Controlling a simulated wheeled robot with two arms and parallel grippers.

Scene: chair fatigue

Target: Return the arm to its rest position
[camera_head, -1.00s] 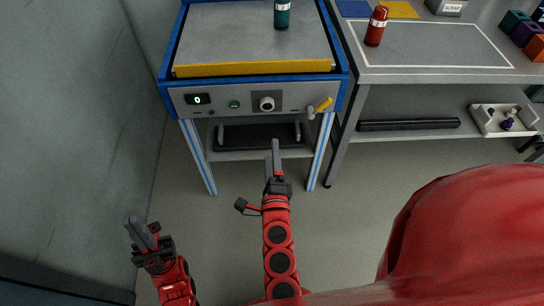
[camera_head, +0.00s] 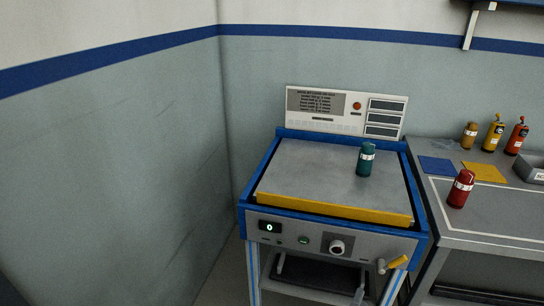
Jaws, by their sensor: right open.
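The rest of the right arm is below the picture. My left gripper and arm are out of view.
A teal bottle (camera_head: 366,160) stands on the machine's grey top plate (camera_head: 320,172), behind a yellow front bar (camera_head: 330,208). A yellow-handled lever (camera_head: 393,264) sticks out at the front right. A bench (camera_head: 500,212) on the right holds a red bottle (camera_head: 460,190).

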